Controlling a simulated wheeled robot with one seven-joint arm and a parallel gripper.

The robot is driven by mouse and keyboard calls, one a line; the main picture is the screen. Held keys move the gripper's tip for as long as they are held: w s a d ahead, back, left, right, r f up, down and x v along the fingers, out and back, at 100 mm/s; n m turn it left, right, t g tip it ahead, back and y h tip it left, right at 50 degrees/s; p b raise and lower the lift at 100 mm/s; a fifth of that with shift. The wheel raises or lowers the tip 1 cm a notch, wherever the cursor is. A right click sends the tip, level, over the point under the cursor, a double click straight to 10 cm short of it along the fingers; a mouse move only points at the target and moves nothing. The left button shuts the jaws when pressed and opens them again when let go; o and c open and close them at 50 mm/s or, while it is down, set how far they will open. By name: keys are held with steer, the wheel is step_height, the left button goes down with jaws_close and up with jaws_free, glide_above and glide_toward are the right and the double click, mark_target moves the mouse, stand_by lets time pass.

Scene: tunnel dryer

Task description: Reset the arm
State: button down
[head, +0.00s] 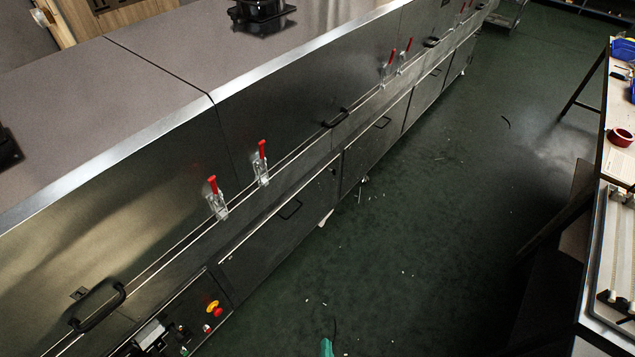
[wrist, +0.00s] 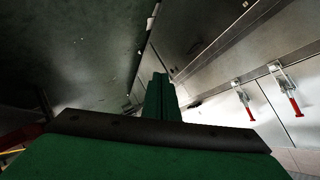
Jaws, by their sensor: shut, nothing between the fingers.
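My gripper shows in the wrist view, its green fingers (wrist: 160,98) together and empty, beyond a dark bar and a wide green body. The fingers point along the dark floor beside the steel dryer (wrist: 215,60). They touch nothing that I can see. In the head view a small green tip (head: 327,347), which looks like part of my gripper, shows at the bottom edge over the floor. The rest of my arm is out of the head view.
The long tunnel dryer (head: 290,120) fills the left, with red-handled clamps (head: 215,195), black handles (head: 97,307) and a yellow-red emergency stop (head: 212,307). A workbench (head: 592,300) stands at the right, bearing a red tape roll (head: 621,137). The green floor (head: 430,200) between is mostly clear.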

steer(key=s+a+r+n+t, duration=0.1)
steer(key=s+r+n, duration=0.3)
steer(key=r, duration=0.6)
steer(key=s+a+r+n+t, duration=0.1)
steer(key=s+r+n, duration=0.3)
steer(key=r, duration=0.5)
steer(key=s+t, duration=0.1)
steer(key=s, duration=0.1)
steer(key=shift+s+a+r+n, duration=0.2)
steer(key=shift+s+r+n, duration=0.1)
steer(key=shift+r, duration=0.1)
